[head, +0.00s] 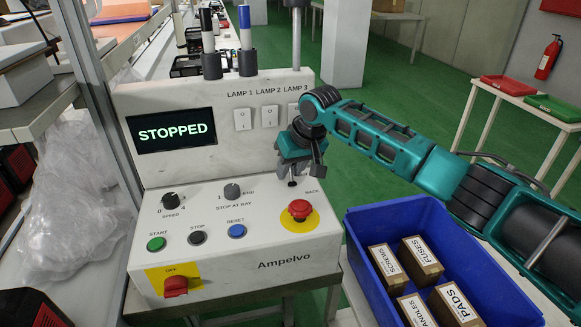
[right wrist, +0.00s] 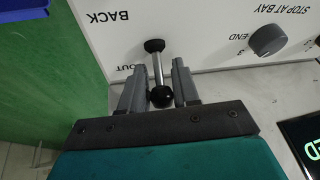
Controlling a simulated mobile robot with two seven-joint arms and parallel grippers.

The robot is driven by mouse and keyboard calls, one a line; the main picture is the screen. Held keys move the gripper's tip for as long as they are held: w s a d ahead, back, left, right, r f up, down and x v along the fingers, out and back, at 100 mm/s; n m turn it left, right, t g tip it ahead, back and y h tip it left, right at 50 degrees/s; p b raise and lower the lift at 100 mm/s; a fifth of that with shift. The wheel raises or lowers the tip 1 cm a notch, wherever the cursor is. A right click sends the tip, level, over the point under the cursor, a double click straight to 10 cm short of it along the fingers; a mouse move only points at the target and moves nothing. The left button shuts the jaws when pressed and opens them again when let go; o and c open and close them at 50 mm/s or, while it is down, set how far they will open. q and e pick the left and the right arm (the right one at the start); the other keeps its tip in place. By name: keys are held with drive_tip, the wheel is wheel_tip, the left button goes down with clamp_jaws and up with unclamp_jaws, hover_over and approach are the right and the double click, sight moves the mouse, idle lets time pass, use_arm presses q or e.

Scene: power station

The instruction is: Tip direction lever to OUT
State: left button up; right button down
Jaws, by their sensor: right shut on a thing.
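My right gripper (head: 291,172) reaches down to the right side of the control panel (head: 240,262). It is shut on the direction lever (right wrist: 158,70), a metal stalk with a black ball, seen between the two grey fingers (right wrist: 159,68) in the right wrist view. The dark foot of the lever sits on the white panel. The word BACK (right wrist: 108,18) is beside the lever, and OUT is partly covered by a finger. In the head view the gripper hides most of the lever. My left gripper is not in view.
The screen (head: 172,131) reads STOPPED. A red emergency button (head: 299,209) stands just below the gripper. Lamp switches (head: 269,115) are on the upright panel behind it. A blue crate (head: 353,237) with several labelled boxes stands at the right, under my right arm.

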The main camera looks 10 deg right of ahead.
drive_tip(key=shift+s+r+t+p, duration=0.35)
drive_tip(key=shift+t+p, duration=0.35)
drive_tip(key=shift+p, duration=1.1)
drive_tip(key=shift+s+f+t+p, duration=0.15)
drive_tip(key=shift+s+t+p, duration=0.25)
drive_tip(key=shift+t, duration=0.4)
drive_tip(key=shift+s+t, duration=0.15)
drive_tip(key=shift+t, duration=0.55)
drive_tip(key=shift+s+n+t+y, duration=0.15)
drive_tip(key=shift+s+n+t, duration=0.05)
drive_tip(key=shift+t, duration=0.35)
drive_tip(key=shift+s+n+t+y, duration=0.15)
drive_tip(key=shift+n+t, duration=0.05)
drive_tip(key=shift+t, duration=0.35)
drive_tip(key=c, duration=0.9)
unclamp_jaws()
drive_tip(key=shift+s+d, duration=0.1)
drive_tip(key=shift+s, duration=0.05)
